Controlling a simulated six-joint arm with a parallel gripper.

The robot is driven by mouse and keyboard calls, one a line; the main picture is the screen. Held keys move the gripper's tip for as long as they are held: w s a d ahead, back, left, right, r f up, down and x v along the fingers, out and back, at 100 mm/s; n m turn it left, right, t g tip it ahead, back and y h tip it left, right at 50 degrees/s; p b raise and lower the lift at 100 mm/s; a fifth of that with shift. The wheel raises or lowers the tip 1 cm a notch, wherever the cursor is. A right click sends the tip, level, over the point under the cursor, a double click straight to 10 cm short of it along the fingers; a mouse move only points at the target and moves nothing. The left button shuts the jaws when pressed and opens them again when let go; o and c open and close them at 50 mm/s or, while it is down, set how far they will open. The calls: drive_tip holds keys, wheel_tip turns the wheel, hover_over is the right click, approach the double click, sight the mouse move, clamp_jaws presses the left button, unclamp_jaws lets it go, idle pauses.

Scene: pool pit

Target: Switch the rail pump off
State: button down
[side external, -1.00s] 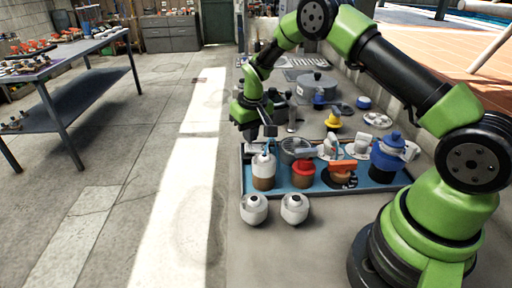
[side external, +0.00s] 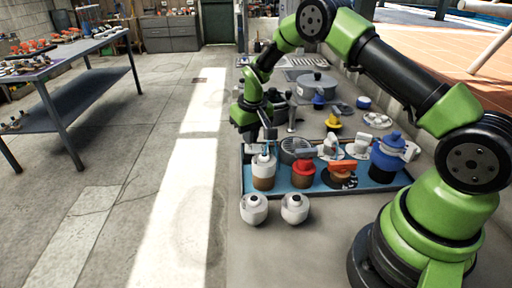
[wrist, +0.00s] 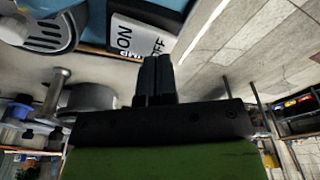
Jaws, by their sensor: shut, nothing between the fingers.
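My gripper (side external: 266,131) is at the far left corner of the blue tray, pointing down, with its fingers together and empty. In the wrist view the shut fingers (wrist: 155,82) are close to the edge of a pale switch plate (wrist: 140,38) lettered ON and OFF. The black part beside the lettering is only partly seen. I cannot tell whether the fingers touch the plate or which way the switch is set. In the side view the plate is not clearly seen.
The blue tray (side external: 315,188) holds several valves and fittings, including a red-collared one (side external: 303,173) and a blue one (side external: 387,158). Two white round pieces (side external: 254,208) (side external: 295,207) stand in front of it. A grey lidded pot (side external: 316,85) stands behind. Open floor is at left.

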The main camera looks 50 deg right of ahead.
drive_tip(key=shift+f, duration=0.95)
drive_tip(key=shift+r, duration=3.65)
wheel_tip(320, 180, up, 10)
drive_tip(key=t, duration=0.1)
hover_over(250, 148)
drive_tip(key=s+a, duration=0.3)
drive_tip(key=s, duration=0.1)
drive_tip(key=s+a+r+t+y, duration=0.1)
drive_tip(key=s+a+r+t, duration=0.15)
drive_tip(key=s+r, duration=0.5)
drive_tip(key=s+a+r+m+t+y, duration=0.1)
drive_tip(key=s+a, duration=0.3)
drive_tip(key=s, duration=1.1)
drive_tip(key=shift+s+a+r+t, duration=0.2)
drive_tip(key=shift+s+r+t, duration=0.1)
drive_tip(key=shift+r+t, duration=0.25)
